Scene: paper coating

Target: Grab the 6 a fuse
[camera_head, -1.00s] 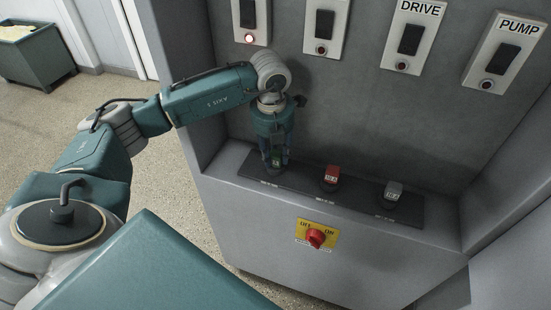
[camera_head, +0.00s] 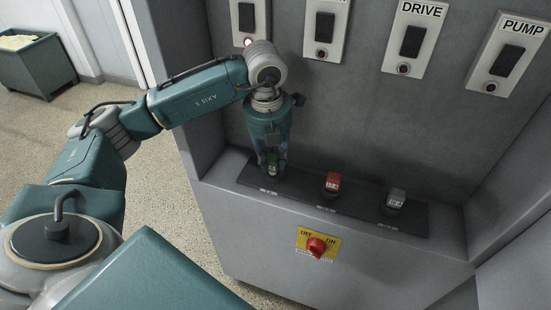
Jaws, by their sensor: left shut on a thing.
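Three fuses stand in a row on a black strip (camera_head: 298,188) on the cabinet's ledge. The green fuse (camera_head: 272,168) is at the left end, the red fuse (camera_head: 332,182) in the middle and the grey fuse (camera_head: 396,199) at the right. My left gripper (camera_head: 272,163) points down at the green fuse and is shut on it, with its fingers on either side. The green fuse is partly hidden by the fingers and looks upright at its place on the strip. The ratings printed on the fuses are too small to read surely. My right gripper is out of view.
A red rotary switch on a yellow plate (camera_head: 304,238) is on the cabinet front below the strip. Above, several labelled panels hold black fuse slots, among them DRIVE (camera_head: 413,40) and PUMP (camera_head: 508,52). A green bin (camera_head: 42,68) stands at the far left.

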